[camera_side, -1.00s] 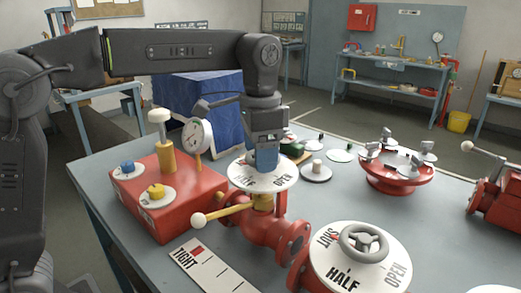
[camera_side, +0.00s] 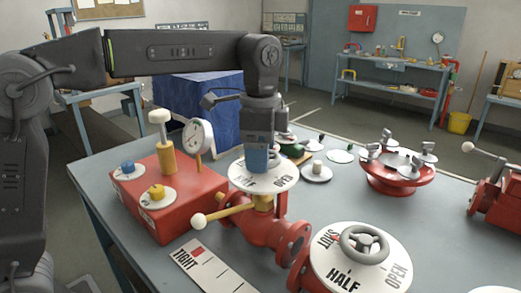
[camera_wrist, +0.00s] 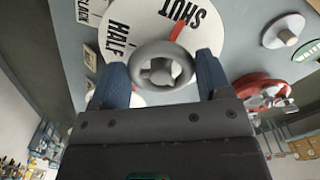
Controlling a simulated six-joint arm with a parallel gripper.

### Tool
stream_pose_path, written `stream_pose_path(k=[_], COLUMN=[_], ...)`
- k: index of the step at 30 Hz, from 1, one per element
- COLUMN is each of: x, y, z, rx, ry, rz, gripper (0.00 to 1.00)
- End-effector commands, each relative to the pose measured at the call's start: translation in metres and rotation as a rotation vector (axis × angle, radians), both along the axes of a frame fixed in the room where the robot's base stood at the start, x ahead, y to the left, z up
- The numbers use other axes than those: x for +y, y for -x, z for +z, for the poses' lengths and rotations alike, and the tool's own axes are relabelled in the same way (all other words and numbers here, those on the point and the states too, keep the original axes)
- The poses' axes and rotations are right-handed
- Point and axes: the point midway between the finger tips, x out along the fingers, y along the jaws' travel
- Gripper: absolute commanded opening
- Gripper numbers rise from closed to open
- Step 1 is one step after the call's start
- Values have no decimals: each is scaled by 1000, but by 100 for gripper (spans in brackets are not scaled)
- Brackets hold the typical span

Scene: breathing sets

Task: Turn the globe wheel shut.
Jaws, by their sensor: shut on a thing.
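The grey handwheel (camera_wrist: 160,68) sits over a round white dial in the wrist view. The two blue fingers of my gripper (camera_wrist: 161,82) stand on either side of the wheel and are shut on its rim. The white dial (camera_wrist: 135,20) reads SHUT and HALF there, and a red pointer (camera_wrist: 178,32) lies close beside SHUT. In the side view my gripper (camera_side: 257,168) points straight down at the dial (camera_side: 283,182) of the middle red valve (camera_side: 265,232). My fingers hide that wheel and pointer in the side view.
A second wheel (camera_side: 363,240) on a SHUT–HALF–OPEN dial stands at the front right. A lever with a white knob (camera_side: 199,220) sticks out left of the middle valve. A red box (camera_side: 190,212) with knobs and a gauge (camera_side: 198,137) is close on the left.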

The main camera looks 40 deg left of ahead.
Motion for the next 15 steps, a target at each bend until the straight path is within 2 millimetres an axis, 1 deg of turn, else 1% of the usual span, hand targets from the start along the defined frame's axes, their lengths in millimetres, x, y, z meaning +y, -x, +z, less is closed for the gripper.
stream_pose_path(k=[6,7,15], x=[0,0,0], y=[0,0,0], z=[1,1,0], rx=[-3,-3,-1], ry=[1,1,0], rz=[-5,-5,-3], gripper=[47,72,96])
